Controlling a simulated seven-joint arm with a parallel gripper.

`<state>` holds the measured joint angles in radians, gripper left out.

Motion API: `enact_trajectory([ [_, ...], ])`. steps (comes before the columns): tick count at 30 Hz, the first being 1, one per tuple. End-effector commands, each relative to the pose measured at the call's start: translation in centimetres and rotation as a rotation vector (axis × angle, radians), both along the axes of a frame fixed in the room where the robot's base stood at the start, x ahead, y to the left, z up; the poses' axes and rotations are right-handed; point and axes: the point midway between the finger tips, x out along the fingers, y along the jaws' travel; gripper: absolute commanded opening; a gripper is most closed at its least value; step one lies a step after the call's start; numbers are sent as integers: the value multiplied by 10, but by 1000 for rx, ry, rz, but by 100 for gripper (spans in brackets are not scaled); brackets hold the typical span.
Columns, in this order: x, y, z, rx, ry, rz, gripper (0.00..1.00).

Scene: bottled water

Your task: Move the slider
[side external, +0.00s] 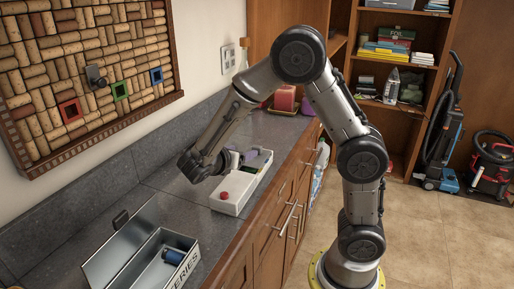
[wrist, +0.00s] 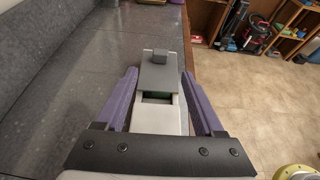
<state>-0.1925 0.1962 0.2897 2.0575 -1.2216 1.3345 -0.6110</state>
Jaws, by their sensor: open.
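A white box (side external: 232,207) with a red button (side external: 224,195) sits on the counter in the side view. A dark green patch shows in the gap on the near side of the cover. My gripper (wrist: 159,72) is open, with one purple finger on each side of the box and cover.
An open metal box (side external: 180,240) with a blue cylinder (side external: 173,256) inside stands at the near end of the counter (side external: 150,195). A cork board (side external: 75,60) with coloured square frames hangs on the wall. Red items stand at the counter's far end.

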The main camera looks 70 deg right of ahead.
Motion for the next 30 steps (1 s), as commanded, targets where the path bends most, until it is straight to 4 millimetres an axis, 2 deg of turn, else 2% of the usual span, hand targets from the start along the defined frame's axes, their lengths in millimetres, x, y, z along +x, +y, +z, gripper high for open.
enact_trajectory([
  [12, 0, -74, -31, 2, 3, -8, 70],
  [18, 2, -102, -42, 2, 1, -6, 70],
  [24, 3, -116, -48, 2, -1, -4, 70],
  [30, 3, -118, -49, 2, -1, -3, 70],
])
